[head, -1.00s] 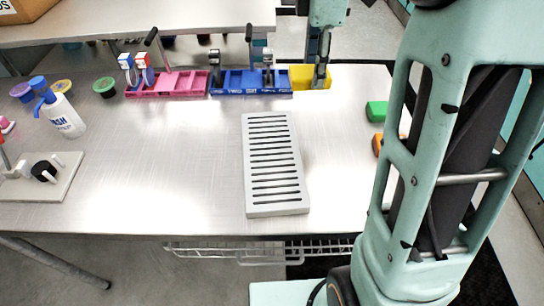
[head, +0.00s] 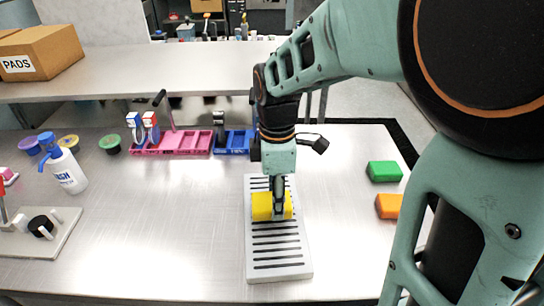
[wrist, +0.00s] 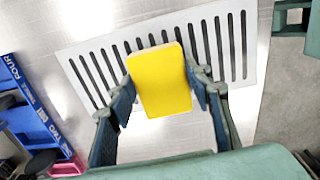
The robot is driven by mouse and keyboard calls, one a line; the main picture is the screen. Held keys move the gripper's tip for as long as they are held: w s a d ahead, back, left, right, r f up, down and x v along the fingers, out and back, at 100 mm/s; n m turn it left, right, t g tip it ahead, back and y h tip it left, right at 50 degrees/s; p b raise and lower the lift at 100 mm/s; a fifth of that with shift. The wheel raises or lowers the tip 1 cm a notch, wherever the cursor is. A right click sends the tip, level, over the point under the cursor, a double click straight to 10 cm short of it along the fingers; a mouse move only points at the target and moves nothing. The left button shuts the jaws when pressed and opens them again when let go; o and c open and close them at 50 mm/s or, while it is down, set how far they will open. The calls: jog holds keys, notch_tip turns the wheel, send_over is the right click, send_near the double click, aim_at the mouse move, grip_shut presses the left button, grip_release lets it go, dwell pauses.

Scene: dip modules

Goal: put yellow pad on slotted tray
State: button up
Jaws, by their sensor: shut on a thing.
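The yellow pad (head: 265,206) is held between the fingers of my gripper (head: 278,207), over the far half of the slotted tray (head: 279,270). In the wrist view the yellow pad (wrist: 160,80) sits between both fingertips of my gripper (wrist: 163,88), with the grey slotted tray (wrist: 215,50) behind it. My gripper is shut on the pad. I cannot tell whether the pad touches the tray or hangs just above it.
A green pad (head: 384,172) and an orange pad (head: 389,206) lie right of the tray. Pink bins (head: 185,142) and blue bins (head: 236,141) stand behind it. A white wash bottle (head: 68,172) stands at left.

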jog(key=shift+f, duration=1.1)
jog(key=shift+f, duration=0.15)
jog(key=o, duration=1.1)
notch_tip(320, 180, up, 12)
jog(key=shift+r+p, duration=0.15)
jog(key=shift+p, duration=0.3)
jog(key=shift+w, duration=0.1)
